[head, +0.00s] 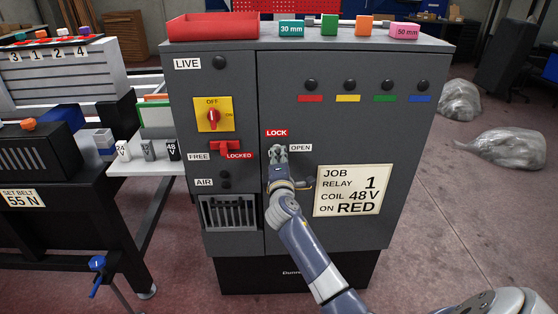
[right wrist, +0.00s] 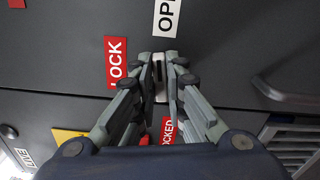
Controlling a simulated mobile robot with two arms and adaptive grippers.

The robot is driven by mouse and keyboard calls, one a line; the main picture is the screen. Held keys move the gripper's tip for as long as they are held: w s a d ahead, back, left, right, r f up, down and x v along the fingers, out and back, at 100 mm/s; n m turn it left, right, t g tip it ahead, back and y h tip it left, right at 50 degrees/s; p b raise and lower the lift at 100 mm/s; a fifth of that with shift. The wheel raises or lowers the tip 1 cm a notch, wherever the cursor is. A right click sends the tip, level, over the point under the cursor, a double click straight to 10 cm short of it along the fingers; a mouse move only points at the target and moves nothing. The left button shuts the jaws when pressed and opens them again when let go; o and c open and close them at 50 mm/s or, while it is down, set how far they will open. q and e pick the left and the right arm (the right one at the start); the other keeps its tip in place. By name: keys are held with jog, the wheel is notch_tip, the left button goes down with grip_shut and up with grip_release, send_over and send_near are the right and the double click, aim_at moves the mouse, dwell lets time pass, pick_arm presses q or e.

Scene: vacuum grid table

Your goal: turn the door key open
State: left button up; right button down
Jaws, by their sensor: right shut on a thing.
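The grey cabinet door (head: 350,125) is closed. A red LOCK label (head: 277,132) sits above the door key's place and a white OPEN label (head: 300,148) to its right. My right gripper (head: 278,150) is at the door just below LOCK and left of OPEN. In the right wrist view, my right gripper (right wrist: 161,72) has its fingers on both sides of the pale door key (right wrist: 159,84), shut on it. The fingers cover most of the key, so its exact turn is hard to tell. My left gripper is not in view.
Left of the door are a yellow plate with a red OFF switch (head: 213,115) and a red lever (head: 225,148) by the LOCKED label. A job card (head: 352,190) is right of my arm. A red tray (head: 213,27) and several coloured blocks stand on top.

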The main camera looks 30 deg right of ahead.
jog(key=shift+m, duration=0.4)
jog(key=c, duration=1.6)
grip_release()
jog(key=shift+c, duration=0.2)
jog(key=v, duration=1.2)
jog(key=shift+o, duration=0.3)
jog(key=shift+f, duration=0.1)
